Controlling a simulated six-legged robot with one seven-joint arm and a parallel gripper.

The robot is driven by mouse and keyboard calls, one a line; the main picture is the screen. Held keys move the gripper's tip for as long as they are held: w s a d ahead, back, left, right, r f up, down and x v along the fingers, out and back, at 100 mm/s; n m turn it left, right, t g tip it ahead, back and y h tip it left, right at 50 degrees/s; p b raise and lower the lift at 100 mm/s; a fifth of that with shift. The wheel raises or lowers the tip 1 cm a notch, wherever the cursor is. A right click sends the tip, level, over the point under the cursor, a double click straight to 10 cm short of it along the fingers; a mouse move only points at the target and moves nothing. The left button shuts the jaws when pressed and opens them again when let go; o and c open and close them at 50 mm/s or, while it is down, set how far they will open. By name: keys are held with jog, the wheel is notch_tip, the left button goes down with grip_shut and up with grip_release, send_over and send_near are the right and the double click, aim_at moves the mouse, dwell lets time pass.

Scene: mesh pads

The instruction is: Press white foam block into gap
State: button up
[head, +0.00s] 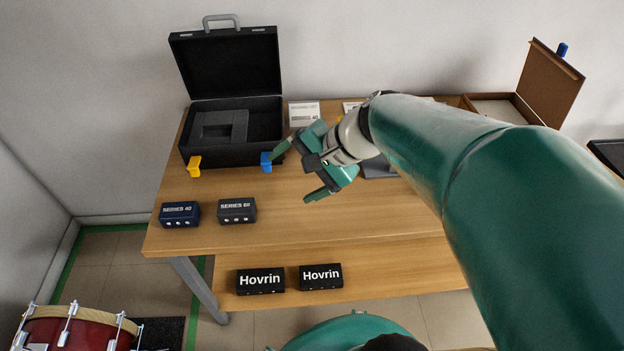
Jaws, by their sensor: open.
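I cannot make out a white foam block in the head view. An open black case (187,146) stands at the back left of the table, its lid (225,64) raised. Dark grey foam (262,115) lines it, with a stepped recess (218,124) at its middle left; whether this is the gap I cannot tell. My gripper (292,179) is open just right of the case's front corner, fingers pointing left. Nothing shows between the fingers. The upper finger is close to a blue latch (266,162) on the case front; contact is unclear. My arm hides much of the table's right side.
A yellow latch (194,166) is at the case's front left. Two small boxes, navy (180,214) and dark grey (237,210), sit near the table's (330,225) front edge. White printed cards (304,112) lie behind. Two black Hovrin boxes (261,281) rest on a lower shelf.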

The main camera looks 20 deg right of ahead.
jog(key=s+r+n+h, duration=0.2)
jog(key=s+n+h, duration=0.4)
jog(key=s+n, duration=0.2)
jog(key=n, duration=0.2)
jog(key=shift+s+d+r+n+t+h, duration=0.2)
jog(key=shift+d+r+n+t+h, duration=0.1)
jog(key=shift+r+h, duration=0.1)
jog(key=shift+d, duration=0.1)
